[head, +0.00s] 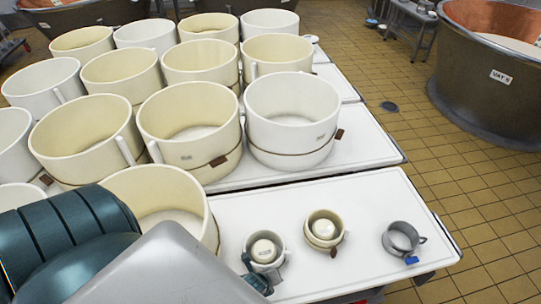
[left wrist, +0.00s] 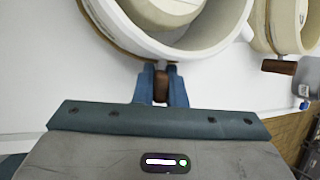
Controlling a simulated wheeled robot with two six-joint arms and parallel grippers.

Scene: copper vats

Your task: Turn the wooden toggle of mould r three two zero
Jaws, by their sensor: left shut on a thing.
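My left gripper (head: 257,278) reaches in from the lower left, at the near side of a small white mould (head: 280,262) with a cream block (head: 263,250) inside. In the left wrist view its blue fingers (left wrist: 160,84) are shut on a brown wooden toggle (left wrist: 160,86) at the rim side of that mould (left wrist: 205,50). The toggle is mostly hidden between the fingers. No number on this mould is readable. A second small cream mould (head: 323,228) stands to the right, with its own brown toggle (head: 334,252). My right gripper is not in view.
Several large cream and white moulds (head: 191,125) crowd the white tables at the back and left. A grey metal jug (head: 402,237) with a blue tag stands at the right of the near table (head: 360,205). A copper vat (head: 485,90) stands on the tiled floor.

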